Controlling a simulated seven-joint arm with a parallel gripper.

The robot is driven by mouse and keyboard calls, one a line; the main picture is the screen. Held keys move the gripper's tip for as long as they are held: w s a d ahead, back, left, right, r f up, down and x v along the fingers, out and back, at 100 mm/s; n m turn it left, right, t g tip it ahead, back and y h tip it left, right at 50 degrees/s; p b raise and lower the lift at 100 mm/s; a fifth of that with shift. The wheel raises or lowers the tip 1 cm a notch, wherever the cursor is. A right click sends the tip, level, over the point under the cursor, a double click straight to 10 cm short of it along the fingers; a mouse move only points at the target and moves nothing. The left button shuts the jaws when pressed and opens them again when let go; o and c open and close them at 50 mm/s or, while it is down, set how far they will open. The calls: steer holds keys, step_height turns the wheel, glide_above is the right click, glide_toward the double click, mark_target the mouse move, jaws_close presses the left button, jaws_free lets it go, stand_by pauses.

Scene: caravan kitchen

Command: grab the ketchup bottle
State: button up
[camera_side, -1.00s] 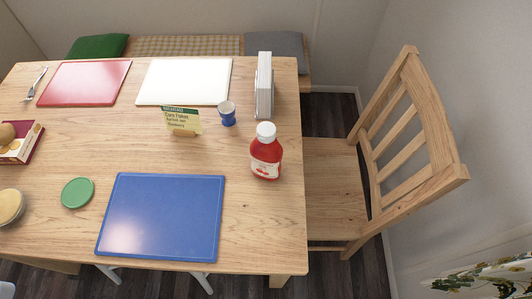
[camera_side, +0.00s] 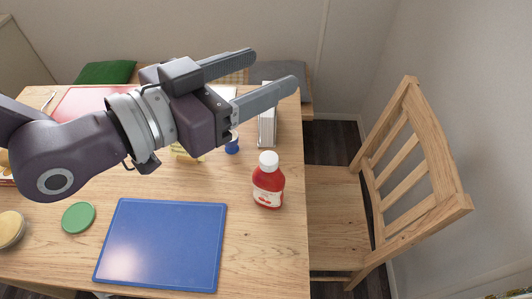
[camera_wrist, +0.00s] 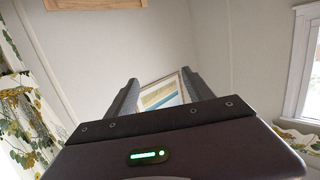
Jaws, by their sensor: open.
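The ketchup bottle (camera_side: 268,183) is red with a white cap and a pale label. It stands upright near the right edge of the wooden table in the side view. My gripper (camera_side: 274,73) is raised above the table, up and left of the bottle in the picture, with its two fingers spread apart and nothing between them. In the wrist view my gripper (camera_wrist: 162,88) faces the wall, and the bottle is not in view there.
A blue board (camera_side: 160,245) lies at the front, with a green disc (camera_side: 78,217) to its left. Behind the bottle are a blue cup (camera_side: 232,144) and an upright white holder (camera_side: 267,128). A wooden chair (camera_side: 415,190) stands right of the table.

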mark_target(264, 170)
steer(key=f, duration=1.6)
steer(key=a+f, duration=0.1)
steer(key=f, duration=0.7)
steer(key=shift+w+f, duration=0.35)
steer(key=shift+w+d+f, duration=0.2)
steer(key=shift+d+f, duration=0.05)
steer(key=x, duration=0.6)
steer(key=shift+w, duration=0.4)
steer(key=shift+f, duration=0.1)
jaws_close()
